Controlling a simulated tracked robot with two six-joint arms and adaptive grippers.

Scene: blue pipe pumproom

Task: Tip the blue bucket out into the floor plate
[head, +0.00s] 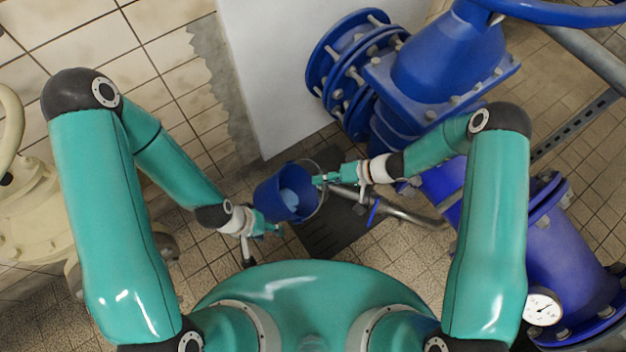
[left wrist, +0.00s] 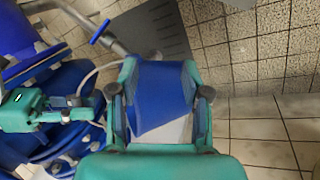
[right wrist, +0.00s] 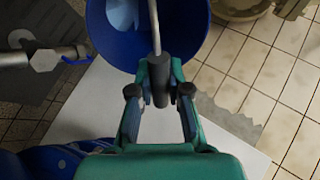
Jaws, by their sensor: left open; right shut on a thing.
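The blue bucket (head: 268,199) hangs above the floor in the middle of the head view, tilted with its mouth toward the right. Something light blue (head: 290,198) shows inside it. My right gripper (head: 319,180) is shut on the dark grip of the bucket's wire handle (right wrist: 155,30). My left gripper (head: 270,228) is open at the bucket's lower left side. In the left wrist view the bucket wall (left wrist: 158,100) lies between or just beyond its fingers; contact is unclear. The dark grey floor plate (head: 322,238) lies below and right of the bucket, partly covered.
A large blue valve and flanged pipe (head: 430,70) stand at right, with a gauge (head: 542,307) lower down. A metal pipe with a blue lever (head: 400,213) crosses above the plate. A white panel (head: 275,80) stands behind. Cream pipework (head: 30,205) is at left.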

